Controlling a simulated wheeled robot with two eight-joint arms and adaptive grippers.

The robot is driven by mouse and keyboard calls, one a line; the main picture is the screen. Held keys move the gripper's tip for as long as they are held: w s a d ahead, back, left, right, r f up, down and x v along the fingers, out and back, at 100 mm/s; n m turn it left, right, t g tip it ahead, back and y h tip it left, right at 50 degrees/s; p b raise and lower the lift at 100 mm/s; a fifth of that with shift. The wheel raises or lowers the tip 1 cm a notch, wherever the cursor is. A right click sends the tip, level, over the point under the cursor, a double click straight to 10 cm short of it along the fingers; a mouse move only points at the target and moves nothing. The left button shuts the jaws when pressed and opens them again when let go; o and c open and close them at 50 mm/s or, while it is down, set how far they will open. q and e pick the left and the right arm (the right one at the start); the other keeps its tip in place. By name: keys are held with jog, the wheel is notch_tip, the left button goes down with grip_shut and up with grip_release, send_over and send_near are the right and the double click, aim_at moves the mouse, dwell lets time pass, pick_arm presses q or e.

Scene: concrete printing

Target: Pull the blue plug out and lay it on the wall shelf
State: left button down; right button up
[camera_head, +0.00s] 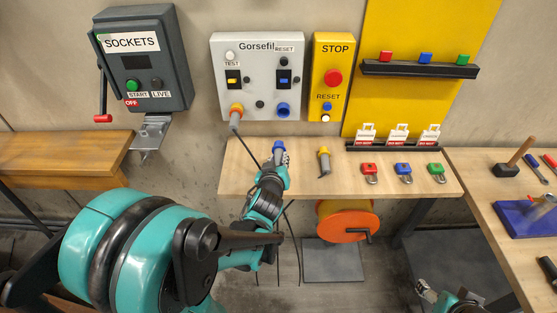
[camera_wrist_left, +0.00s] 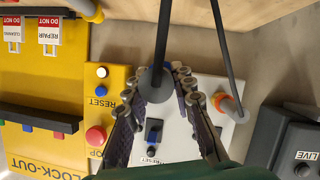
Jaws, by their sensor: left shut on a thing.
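My left gripper (camera_head: 274,160) is shut on the blue plug (camera_head: 279,147), whose blue collar shows above the fingers in the head view. The plug is apart from the blue socket (camera_head: 283,110) on the white panel, below it and in front of the wooden wall shelf (camera_head: 240,178). In the left wrist view the plug's dark rear end (camera_wrist_left: 155,85) sits between both fingers, with its black cable running up.
A plug with an orange collar (camera_head: 236,112) sits in the panel's left socket, its cable hanging down. A yellow plug (camera_head: 323,160) and three padlocks (camera_head: 403,172) are on the shelf. An orange cable reel (camera_head: 347,222) is below. Bare shelf shows left of the yellow plug.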

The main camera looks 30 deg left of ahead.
aim_at(279, 159)
pick_arm(q)
jog(key=shift+f+b, duration=2.15)
jog(key=shift+f, duration=0.25)
jog(key=shift+w+a+b, duration=0.15)
jog(key=shift+w+a, duration=0.3)
jog(key=shift+w, duration=0.25)
jog(key=shift+w+a+b, duration=0.1)
jog(key=shift+w+a, duration=0.3)
jog(key=shift+w, duration=0.35)
jog(key=shift+w+a+b, duration=0.15)
jog(key=shift+w+a, duration=0.3)
jog(key=shift+w, duration=0.25)
jog(key=shift+f+b, duration=2.05)
jog(key=shift+f, duration=0.1)
jog(key=shift+f+b, duration=0.85)
jog(key=shift+f, duration=0.25)
jog(key=c, duration=1.2)
grip_release()
